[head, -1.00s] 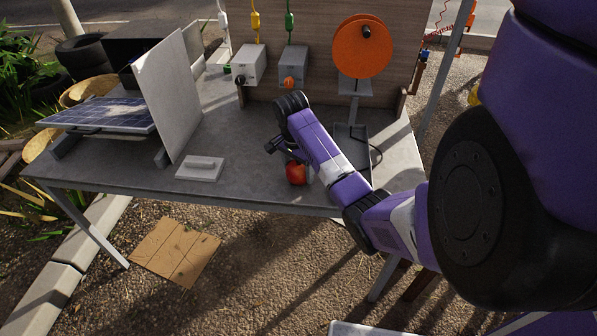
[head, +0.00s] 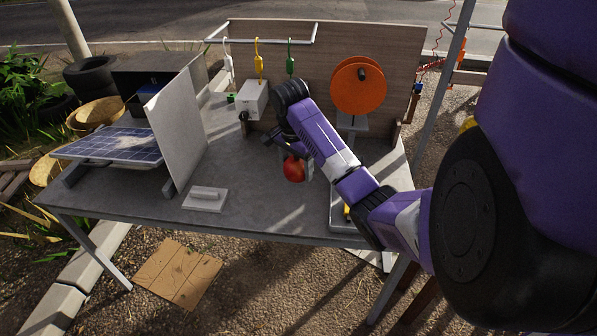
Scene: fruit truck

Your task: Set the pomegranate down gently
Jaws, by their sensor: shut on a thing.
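The pomegranate (head: 293,169) is a round red fruit in the head view, over the middle of the grey table (head: 245,215). My gripper (head: 292,160) reaches in from the right and is shut on the pomegranate. A finger shows at its right side, and the gripper partly hides its top. The fruit seems to hang a little above the table surface, but its underside gap is hard to judge.
A solar panel (head: 118,145) and an upright board (head: 177,130) stand further left. A white box (head: 252,99) and an orange reel (head: 358,88) stand behind. The front middle of the table is bare.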

